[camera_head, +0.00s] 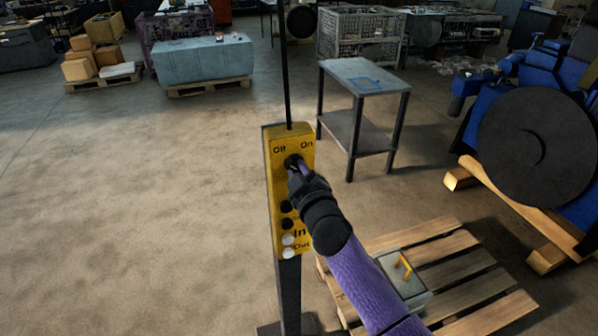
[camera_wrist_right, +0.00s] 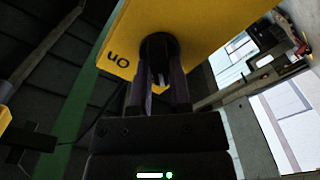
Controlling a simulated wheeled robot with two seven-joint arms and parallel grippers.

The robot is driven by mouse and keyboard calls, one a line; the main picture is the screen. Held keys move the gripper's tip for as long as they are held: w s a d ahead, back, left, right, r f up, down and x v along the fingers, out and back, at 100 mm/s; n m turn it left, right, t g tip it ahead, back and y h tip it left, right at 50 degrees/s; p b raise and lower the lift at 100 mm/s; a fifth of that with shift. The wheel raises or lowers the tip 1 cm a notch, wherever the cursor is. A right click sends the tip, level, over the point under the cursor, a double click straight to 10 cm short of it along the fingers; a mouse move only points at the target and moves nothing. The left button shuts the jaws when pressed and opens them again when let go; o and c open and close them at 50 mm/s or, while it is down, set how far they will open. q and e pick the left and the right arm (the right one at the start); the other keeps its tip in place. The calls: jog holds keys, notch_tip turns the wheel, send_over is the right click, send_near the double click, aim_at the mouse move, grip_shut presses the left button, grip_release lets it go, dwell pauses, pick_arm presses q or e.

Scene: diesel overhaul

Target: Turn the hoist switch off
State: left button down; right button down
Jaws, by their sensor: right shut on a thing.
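The yellow hoist control box (camera_head: 284,190) stands on a dark post, with "Off" at its upper left and "On" at its upper right. Its black rotary switch (camera_head: 292,161) sits just below these labels. My right gripper (camera_head: 295,170) reaches up to the box from the lower right and is shut on the switch. In the right wrist view, the purple fingers of the right gripper (camera_wrist_right: 160,92) close on the dark round switch (camera_wrist_right: 159,46), beside the "On" label on the yellow box (camera_wrist_right: 200,22). Which way the switch points is hidden by the fingers. My left gripper is not in view.
Several black and white buttons (camera_head: 287,222) run down the box below the switch. A wooden pallet (camera_head: 465,262) with a grey box (camera_head: 412,283) lies at the lower right. A metal table (camera_head: 365,75) stands behind, and a blue engine (camera_head: 480,125) at right. The floor at left is clear.

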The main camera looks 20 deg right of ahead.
dwell(0.3)
jog(key=c, duration=0.6)
grip_release()
jog(key=shift+o, duration=0.2)
jog(key=s, duration=1)
jog(key=shift+d, duration=0.15)
